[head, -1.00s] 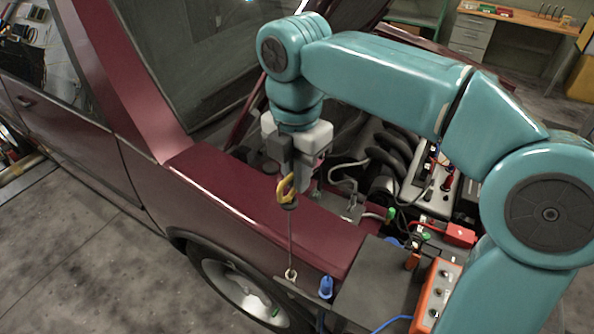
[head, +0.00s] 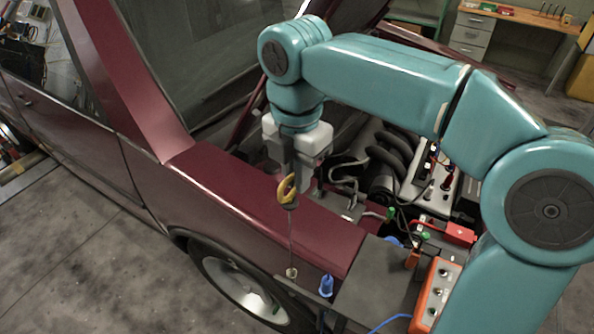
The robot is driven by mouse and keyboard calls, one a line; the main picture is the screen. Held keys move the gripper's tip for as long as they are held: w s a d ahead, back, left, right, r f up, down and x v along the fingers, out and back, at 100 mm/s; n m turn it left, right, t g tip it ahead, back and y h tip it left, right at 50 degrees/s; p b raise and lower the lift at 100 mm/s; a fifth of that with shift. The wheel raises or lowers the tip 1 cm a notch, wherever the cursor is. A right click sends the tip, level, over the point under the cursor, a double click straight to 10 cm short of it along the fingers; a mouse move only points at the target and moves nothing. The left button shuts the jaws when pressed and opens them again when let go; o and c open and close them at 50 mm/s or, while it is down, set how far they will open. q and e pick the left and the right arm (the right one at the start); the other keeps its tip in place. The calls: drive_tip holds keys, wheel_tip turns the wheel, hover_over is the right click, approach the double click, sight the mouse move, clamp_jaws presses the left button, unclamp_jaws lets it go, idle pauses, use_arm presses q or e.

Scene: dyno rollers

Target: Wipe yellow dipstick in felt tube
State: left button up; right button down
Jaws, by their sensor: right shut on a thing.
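The yellow dipstick (head: 287,190) hangs from my right gripper (head: 291,178), which is shut on its yellow loop handle. A dark collar sits below the handle, and a thin rod runs almost straight down from it. The rod's lower end meets a small pale tube (head: 291,273), seemingly the felt tube, at the edge of a dark tray. The rod's tip is hidden, so I cannot tell how deep it is in the tube. My left gripper is not in view.
The dark red car's fender (head: 240,200) lies behind the dipstick, with the open engine bay (head: 390,165) beyond. A blue plug-shaped piece (head: 326,286) stands right of the tube. An orange box with knobs (head: 436,295) and a red block (head: 460,233) are farther right.

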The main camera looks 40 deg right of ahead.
drive_tip(key=shift+f+b, duration=1.4)
drive_tip(key=shift+f, duration=0.65)
wheel_tip(320, 180, down, 7)
drive_tip(key=b, duration=0.4)
drive_tip(key=shift+r+b, duration=0.15)
drive_tip(key=shift+b, duration=0.25)
drive_tip(key=shift+r, duration=0.1)
